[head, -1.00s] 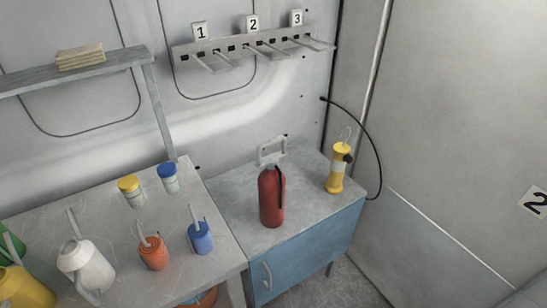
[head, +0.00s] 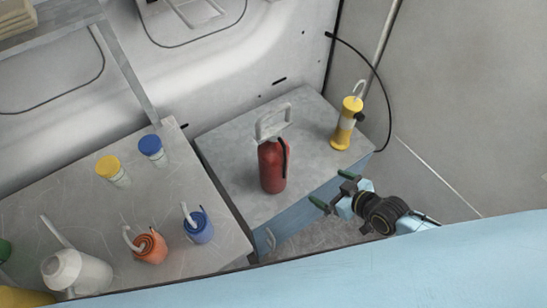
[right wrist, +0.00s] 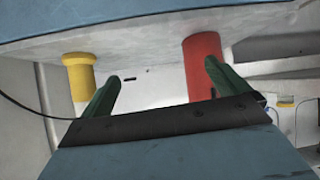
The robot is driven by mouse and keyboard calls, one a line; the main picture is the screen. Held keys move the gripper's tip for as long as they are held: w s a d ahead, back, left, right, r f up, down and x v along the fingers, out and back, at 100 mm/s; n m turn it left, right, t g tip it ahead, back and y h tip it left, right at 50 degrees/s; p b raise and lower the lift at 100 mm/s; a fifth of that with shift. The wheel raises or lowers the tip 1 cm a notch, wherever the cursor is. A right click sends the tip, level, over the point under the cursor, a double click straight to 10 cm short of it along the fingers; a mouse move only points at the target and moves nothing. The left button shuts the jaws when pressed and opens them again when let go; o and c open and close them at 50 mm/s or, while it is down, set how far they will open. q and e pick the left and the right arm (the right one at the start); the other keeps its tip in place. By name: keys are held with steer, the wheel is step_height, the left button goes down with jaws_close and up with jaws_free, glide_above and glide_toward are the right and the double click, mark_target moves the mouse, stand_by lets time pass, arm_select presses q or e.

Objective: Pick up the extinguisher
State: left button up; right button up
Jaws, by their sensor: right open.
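The red extinguisher (head: 271,168) stands upright on the grey top of the blue cabinet (head: 228,178), with a pale handle loop and a dark hose on it. My right gripper (head: 332,189) is open and empty, in front of the cabinet, to the right of the extinguisher and apart from it. In the right wrist view the extinguisher (right wrist: 203,62) shows beyond the right green fingertip, and a yellow cylinder (right wrist: 80,75) shows to the left. My left gripper is not in view.
A yellow lantern-like object (head: 346,122) stands on the same cabinet, right of the extinguisher. A workbench (head: 190,268) at left holds a white can (head: 75,272), an orange can (head: 150,247), a blue can (head: 199,227) and two capped jars. A black cable hangs on the wall behind.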

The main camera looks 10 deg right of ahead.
mark_target(273, 153)
steer(key=a+r+n+y, duration=0.2)
steer(key=a+r+y, duration=0.35)
steer(key=r, duration=0.75)
steer(key=shift+h, duration=0.75)
steer(key=x, duration=1.4)
steer(key=shift+s+a+r, duration=0.15)
steer(key=shift+r, duration=0.05)
steer(key=shift+c, duration=0.5)
steer(key=c, duration=1.9)
steer(key=shift+r, duration=0.25)
steer(key=shift+c, duration=0.5)
